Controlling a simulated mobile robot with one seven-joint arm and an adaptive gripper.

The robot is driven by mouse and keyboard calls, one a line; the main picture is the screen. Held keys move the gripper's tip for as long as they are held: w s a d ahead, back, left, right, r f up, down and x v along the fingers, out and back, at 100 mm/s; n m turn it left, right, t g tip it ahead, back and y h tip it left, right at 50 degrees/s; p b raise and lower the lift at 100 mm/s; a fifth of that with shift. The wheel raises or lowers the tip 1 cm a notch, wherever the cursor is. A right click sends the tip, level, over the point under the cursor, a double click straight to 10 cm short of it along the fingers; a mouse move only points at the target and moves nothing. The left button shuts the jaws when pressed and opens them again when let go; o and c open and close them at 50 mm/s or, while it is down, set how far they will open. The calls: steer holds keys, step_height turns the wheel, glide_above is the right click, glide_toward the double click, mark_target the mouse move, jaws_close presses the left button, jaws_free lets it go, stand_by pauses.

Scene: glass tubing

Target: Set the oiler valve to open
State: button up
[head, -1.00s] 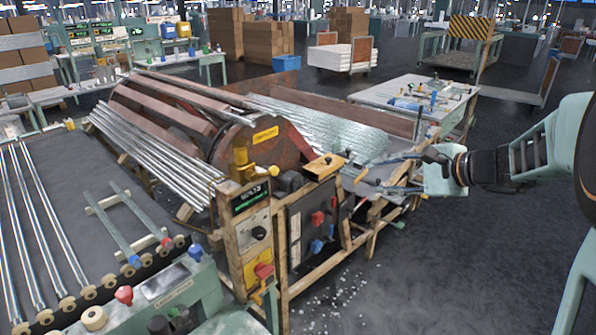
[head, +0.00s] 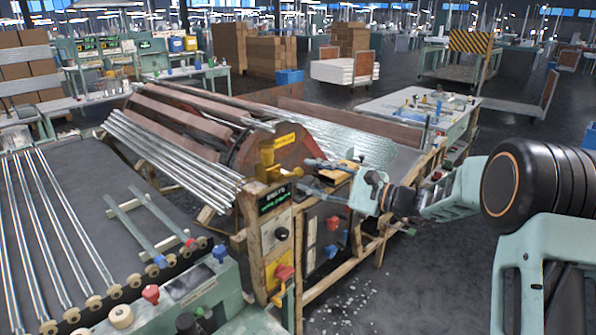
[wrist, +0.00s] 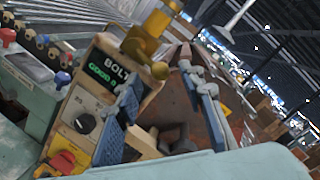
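A yellow brass fitting, which looks like the oiler valve (head: 268,165), stands on top of the wooden control post beside the drum. It also shows at the top of the wrist view (wrist: 150,42), with a rounded knob end toward my gripper. I cannot tell its setting from its handle. My gripper (head: 304,175) is to the right of the fitting at about its height, fingers pointing left at it. In the wrist view my gripper (wrist: 158,80) has its two blue-padded fingers apart, with nothing between them. The fitting's knob end appears just beyond the fingertips.
The post carries a green-lit display (head: 274,200), a black knob (head: 281,233) and a red knob (head: 284,272). A rust-red drum (head: 215,125) with metal tubes lies behind. A dark panel (head: 325,240) stands below my gripper. Open floor (head: 430,290) lies to the right.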

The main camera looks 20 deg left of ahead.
mark_target(298, 171)
steer(key=a, duration=0.4)
steer(key=shift+w, duration=0.4)
steer(key=shift+c, duration=0.6)
